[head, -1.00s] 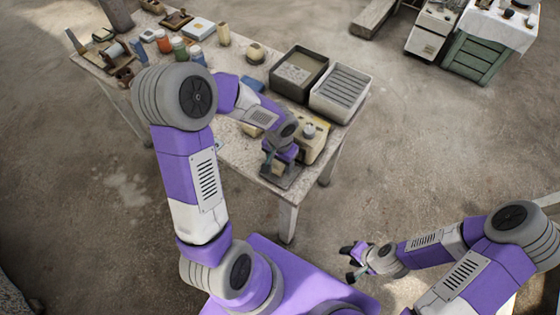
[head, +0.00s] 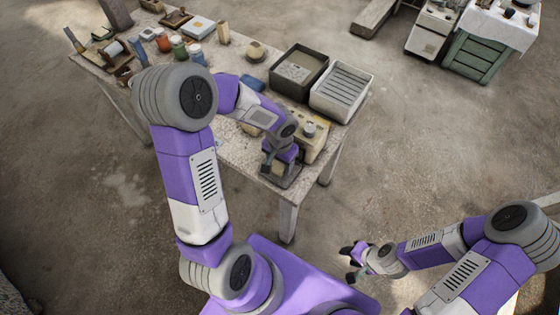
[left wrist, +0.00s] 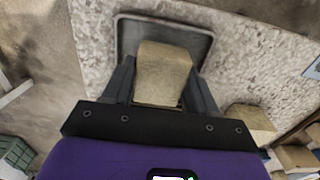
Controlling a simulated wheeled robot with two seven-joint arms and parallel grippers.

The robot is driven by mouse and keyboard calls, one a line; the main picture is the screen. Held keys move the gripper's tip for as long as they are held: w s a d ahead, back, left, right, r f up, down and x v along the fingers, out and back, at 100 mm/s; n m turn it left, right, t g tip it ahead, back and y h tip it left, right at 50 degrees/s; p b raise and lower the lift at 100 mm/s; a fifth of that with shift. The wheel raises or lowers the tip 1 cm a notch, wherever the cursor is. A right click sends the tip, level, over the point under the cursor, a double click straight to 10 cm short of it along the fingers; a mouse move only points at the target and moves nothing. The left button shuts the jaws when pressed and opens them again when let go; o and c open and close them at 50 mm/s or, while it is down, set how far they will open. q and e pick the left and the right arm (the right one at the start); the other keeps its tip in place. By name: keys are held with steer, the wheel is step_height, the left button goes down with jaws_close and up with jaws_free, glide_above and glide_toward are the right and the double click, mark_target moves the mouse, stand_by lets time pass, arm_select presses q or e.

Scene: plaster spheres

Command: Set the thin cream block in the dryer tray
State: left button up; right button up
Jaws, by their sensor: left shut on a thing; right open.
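My left gripper (head: 279,167) is shut on a cream block (left wrist: 162,74), which sits between its two fingers in the left wrist view. The block is over a small flat grey tray (left wrist: 128,36) near the table's front corner; I cannot tell whether it touches the tray. The grey tray also shows in the head view (head: 293,179), partly hidden by the gripper. A slatted pale tray (head: 339,91), which looks like the dryer tray, stands at the table's right end, apart from the gripper. My right gripper (head: 352,260) is open and empty, away from the table.
A dark-rimmed bin (head: 299,71) stands left of the slatted tray. A cream machine with a knob (head: 313,139) is close beside my left gripper. Another cream block (left wrist: 250,122) lies near the held one. Jars and tools crowd the table's far left end.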

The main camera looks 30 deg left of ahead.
arm_select(q)
steer(key=shift+f+b, duration=0.65)
steer(key=shift+f, duration=0.05)
steer(key=o, duration=1.3)
steer(key=shift+r+p, duration=1.55)
steer(key=shift+r, duration=0.5)
